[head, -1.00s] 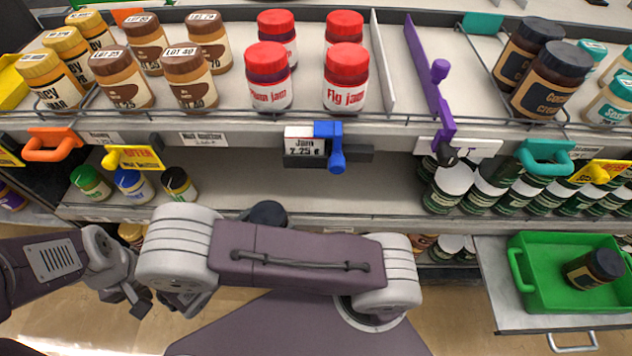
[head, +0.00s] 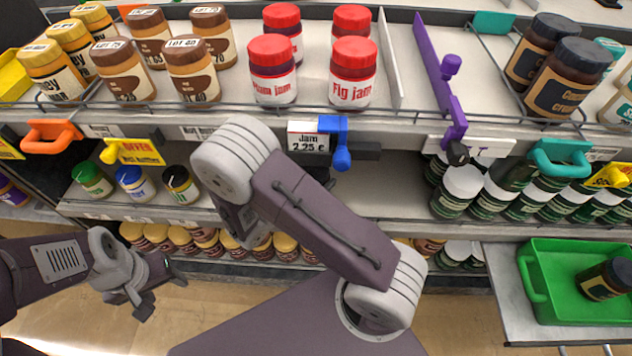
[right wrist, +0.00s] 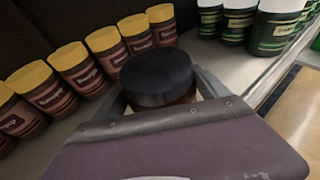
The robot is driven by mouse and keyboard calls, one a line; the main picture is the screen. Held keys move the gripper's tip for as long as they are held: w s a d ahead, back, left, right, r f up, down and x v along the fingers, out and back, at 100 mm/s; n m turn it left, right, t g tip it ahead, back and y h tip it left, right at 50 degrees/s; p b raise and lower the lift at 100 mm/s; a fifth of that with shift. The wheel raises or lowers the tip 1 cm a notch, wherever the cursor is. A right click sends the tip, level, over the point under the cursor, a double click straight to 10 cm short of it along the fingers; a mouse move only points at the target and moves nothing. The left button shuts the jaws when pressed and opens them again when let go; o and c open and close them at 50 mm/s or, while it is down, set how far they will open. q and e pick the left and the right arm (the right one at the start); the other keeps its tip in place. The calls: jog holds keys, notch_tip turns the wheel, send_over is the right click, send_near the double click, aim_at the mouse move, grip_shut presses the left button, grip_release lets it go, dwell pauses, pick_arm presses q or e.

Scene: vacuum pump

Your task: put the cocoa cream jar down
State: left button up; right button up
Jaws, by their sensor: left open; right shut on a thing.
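The cocoa cream jar (right wrist: 158,82) shows in the right wrist view as a round dark lid with a strip of brown body below it. My right gripper (right wrist: 168,96) is shut around it, with one finger on each side. The jar stands close in front of a row of yellow-lidded jars on a low shelf; its base is hidden, so I cannot tell whether it touches the shelf. In the head view my right arm hides the jar and the fingertips. My left gripper (head: 164,290) is open and empty at the lower left, away from the shelves.
Yellow-lidded brown jars (right wrist: 84,68) line the low shelf (right wrist: 262,72); green-labelled jars (right wrist: 240,22) stand to their right. A green crate (head: 537,300) with a dark-lidded jar (head: 606,279) sits at the right. The middle shelf (head: 385,203) has bare room.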

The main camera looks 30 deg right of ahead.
jog(key=shift+w+d, duration=0.35)
jog(key=shift+d, duration=0.35)
notch_tip(320, 180, down, 4)
jog(key=b, duration=0.4)
jog(key=shift+r+p, duration=0.3)
jog(key=shift+f, duration=0.15)
jog(key=o, duration=1.9)
jog(key=shift+o, duration=0.2)
jog(key=shift+a, duration=0.1)
